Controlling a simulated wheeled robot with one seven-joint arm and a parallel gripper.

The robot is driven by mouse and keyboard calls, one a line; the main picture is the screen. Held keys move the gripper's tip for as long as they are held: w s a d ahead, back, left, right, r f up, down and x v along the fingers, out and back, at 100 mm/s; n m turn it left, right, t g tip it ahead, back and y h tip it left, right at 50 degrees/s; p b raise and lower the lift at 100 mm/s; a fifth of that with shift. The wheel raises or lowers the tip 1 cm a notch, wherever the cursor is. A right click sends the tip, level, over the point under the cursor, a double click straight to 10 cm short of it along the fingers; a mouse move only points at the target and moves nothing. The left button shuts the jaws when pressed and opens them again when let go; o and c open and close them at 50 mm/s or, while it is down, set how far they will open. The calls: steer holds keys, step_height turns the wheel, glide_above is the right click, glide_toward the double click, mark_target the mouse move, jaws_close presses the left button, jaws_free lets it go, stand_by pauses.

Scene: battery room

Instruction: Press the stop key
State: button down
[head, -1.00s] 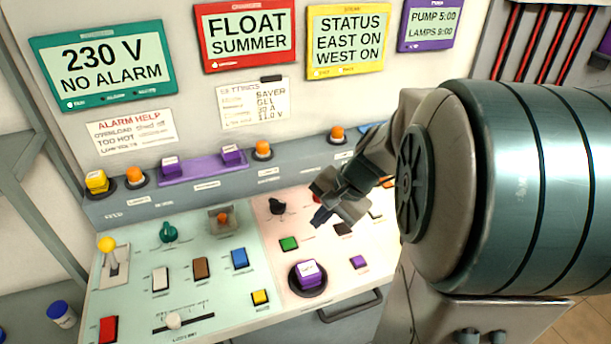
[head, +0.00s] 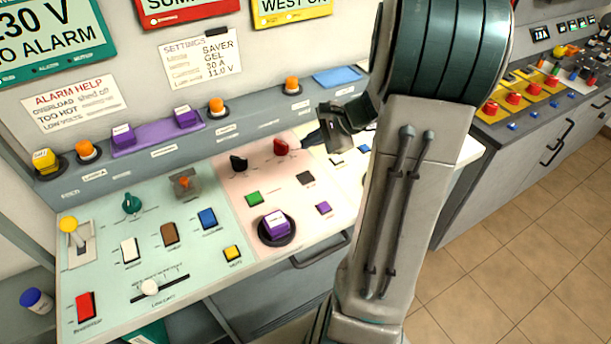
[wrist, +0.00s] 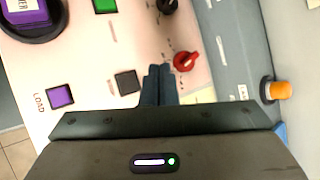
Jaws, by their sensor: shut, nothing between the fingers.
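No key with a readable "stop" label shows, so I cannot tell which key it is. On the sloped desk's pink section are a green key (head: 254,198), a black key (head: 306,178), a small purple key (head: 323,208) and a large purple button (head: 276,223) on a black round base. A red key (head: 85,306) sits at the front left of the pale green section. My gripper (head: 306,138) is shut and empty, above the back right of the pink section. In the wrist view its fingertips (wrist: 160,68) appear between the black key (wrist: 127,82) and a red knob (wrist: 185,61).
A black knob (head: 238,162) stands left of the red knob. White, brown, blue and yellow keys, a yellow-topped lever (head: 68,225) and a slider (head: 150,288) fill the left section. Orange buttons line the back ledge. Another console (head: 520,100) stands at right, with open floor before it.

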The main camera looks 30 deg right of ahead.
mark_target(310, 176)
steer(key=shift+f+b, duration=3.2)
steer(key=shift+f, duration=1.05)
steer(key=shift+f, duration=0.15)
steer(key=shift+f+b, duration=0.25)
steer(key=shift+b, duration=0.25)
steer(key=shift+f+b, duration=0.45)
steer(key=shift+r, duration=0.15)
steer(key=shift+r+p, duration=0.6)
steer(key=shift+r, duration=0.1)
steer(key=shift+r, duration=0.1)
step_height(310, 176, up, 5)
steer(key=p, duration=0.3)
steer(key=shift+p, duration=0.4)
